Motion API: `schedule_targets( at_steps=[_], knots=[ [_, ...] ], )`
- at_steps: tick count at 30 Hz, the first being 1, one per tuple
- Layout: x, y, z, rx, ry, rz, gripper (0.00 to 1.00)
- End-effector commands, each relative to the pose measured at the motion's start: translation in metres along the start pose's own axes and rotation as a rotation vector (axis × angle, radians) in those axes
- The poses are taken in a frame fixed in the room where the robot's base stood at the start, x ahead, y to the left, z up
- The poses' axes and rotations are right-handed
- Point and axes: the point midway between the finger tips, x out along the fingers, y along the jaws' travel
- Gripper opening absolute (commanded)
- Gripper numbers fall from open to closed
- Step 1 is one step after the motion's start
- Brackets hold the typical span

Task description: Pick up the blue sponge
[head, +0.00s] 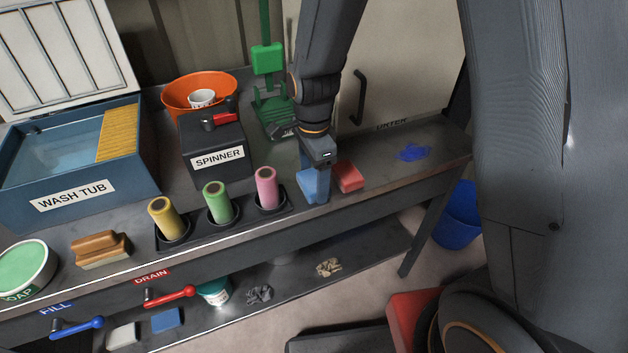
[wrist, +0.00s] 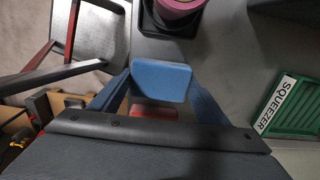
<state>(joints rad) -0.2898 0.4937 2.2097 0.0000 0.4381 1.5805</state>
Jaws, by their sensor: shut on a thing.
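The blue sponge (wrist: 161,80) sits between the two blue fingers of my gripper (head: 314,186), which is shut on it. In the head view the fingers and the sponge are close in colour and hard to tell apart. They are low over the bench top, right of the pink roller. I cannot tell whether the sponge touches the bench. A red sponge (head: 348,176) lies on the bench just right of my gripper; part of it shows in the wrist view (wrist: 155,113).
The black rack holds yellow, green (head: 218,201) and pink rollers (head: 267,188) to the left. The spinner (head: 215,153) and green squeezer (head: 270,105) stand behind. A blue smear (head: 412,153) marks the clear bench at right. Another blue block (head: 167,320) lies on the lower shelf.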

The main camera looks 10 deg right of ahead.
Motion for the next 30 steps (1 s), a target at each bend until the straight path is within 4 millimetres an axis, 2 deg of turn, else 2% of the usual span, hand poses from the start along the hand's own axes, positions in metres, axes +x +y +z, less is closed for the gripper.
schedule_targets(
  at_steps=[5, 18, 24, 30],
  knots=[
    [-0.015, -0.001, 0.000, 0.000, 0.000, -0.004, 0.48],
    [-0.083, -0.001, 0.000, 0.000, 0.000, -0.003, 0.48],
    [-0.095, 0.000, 0.000, 0.000, 0.000, 0.000, 0.48],
    [-0.097, 0.000, 0.000, 0.000, 0.000, 0.000, 0.48]
  ],
)
